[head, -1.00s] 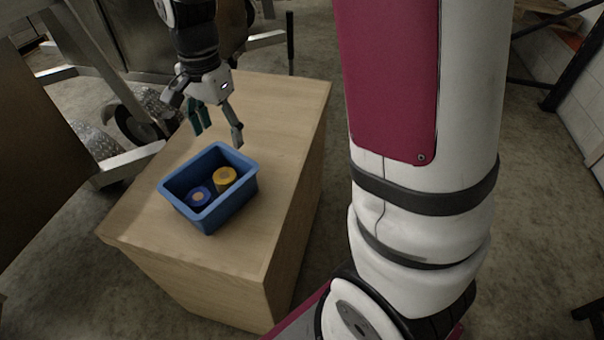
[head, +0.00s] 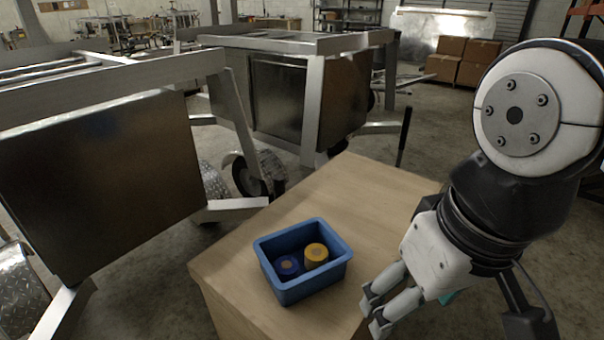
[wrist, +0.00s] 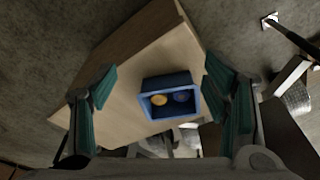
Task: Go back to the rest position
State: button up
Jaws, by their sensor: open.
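My gripper (head: 377,312) is at the lower right in the head view, in front of the table's right side and apart from the blue bin. In the wrist view my gripper (wrist: 158,90) shows its two green-padded fingers spread wide with nothing between them. The blue bin (head: 327,282) stands upright on the wooden table. Inside it are a yellow round item (head: 316,252) and a dark blue round item with a tan centre (head: 288,266), side by side. The wrist view shows the bin (wrist: 170,112) from above, at a distance beyond the fingers.
The wooden table (head: 372,190) is otherwise bare. Aluminium trailers (head: 100,170) with wheels stand behind and left of it. A dark upright post (head: 404,135) rises behind the table. Cardboard boxes (head: 478,62) are stacked at the back right. Concrete floor shows between them.

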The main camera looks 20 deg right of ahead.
jog(key=shift+r, duration=0.1)
notch_tip(320, 180, up, 11)
jog(key=t+p, duration=0.2)
jog(key=p, duration=0.7)
jog(key=shift+d+f, duration=0.15)
jog(key=shift+f, duration=0.05)
